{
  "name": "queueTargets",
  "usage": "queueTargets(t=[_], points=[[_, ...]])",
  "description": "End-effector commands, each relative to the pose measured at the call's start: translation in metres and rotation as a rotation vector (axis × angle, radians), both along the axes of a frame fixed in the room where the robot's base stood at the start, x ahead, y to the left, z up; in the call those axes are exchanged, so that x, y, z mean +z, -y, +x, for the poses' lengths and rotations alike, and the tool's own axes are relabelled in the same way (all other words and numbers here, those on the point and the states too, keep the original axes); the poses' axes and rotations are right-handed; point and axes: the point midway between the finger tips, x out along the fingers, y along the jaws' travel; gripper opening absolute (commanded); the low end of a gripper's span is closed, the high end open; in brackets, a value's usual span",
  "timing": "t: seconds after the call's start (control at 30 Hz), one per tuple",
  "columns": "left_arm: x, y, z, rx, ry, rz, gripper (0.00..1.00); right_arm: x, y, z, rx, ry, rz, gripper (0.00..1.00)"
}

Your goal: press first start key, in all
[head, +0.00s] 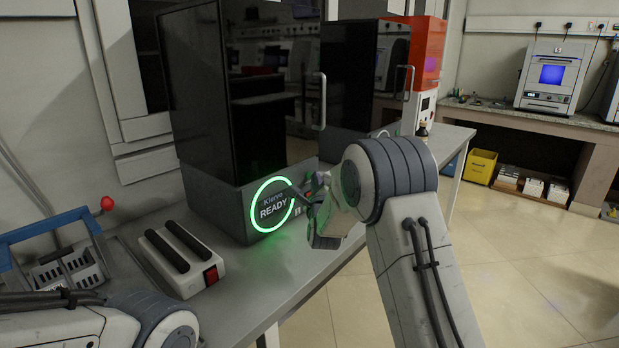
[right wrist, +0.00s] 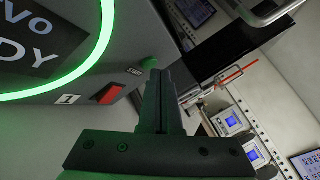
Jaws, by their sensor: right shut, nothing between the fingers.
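The first machine (head: 240,180) has a dark glass door and a grey base with a round display (head: 272,208) reading READY inside a lit green ring. In the right wrist view, its green start key (right wrist: 149,62) sits beside a small START label, above a red switch (right wrist: 108,93) and a "1" tag (right wrist: 68,99). My right gripper (head: 297,190) is shut and empty, its tips at the panel just right of the display. In the right wrist view, the fingertips (right wrist: 152,70) are right at the key and partly cover it; I cannot tell whether they touch. My left gripper is out of view.
A second dark machine (head: 362,75) and an orange one (head: 427,60) stand farther along the bench. A white block with two black bars (head: 180,258) and a blue-handled rack (head: 65,262) are at the left. A vertical door handle (head: 322,100) juts out above my right gripper.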

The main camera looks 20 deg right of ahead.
Motion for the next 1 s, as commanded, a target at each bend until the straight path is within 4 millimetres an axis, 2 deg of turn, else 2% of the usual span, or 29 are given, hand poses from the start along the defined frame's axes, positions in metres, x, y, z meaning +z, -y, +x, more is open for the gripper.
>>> queueTargets(t=[1.0], points=[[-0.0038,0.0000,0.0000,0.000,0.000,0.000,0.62,-0.0001,-0.0047,0.0067,0.000,0.000,-0.001,0.00]])
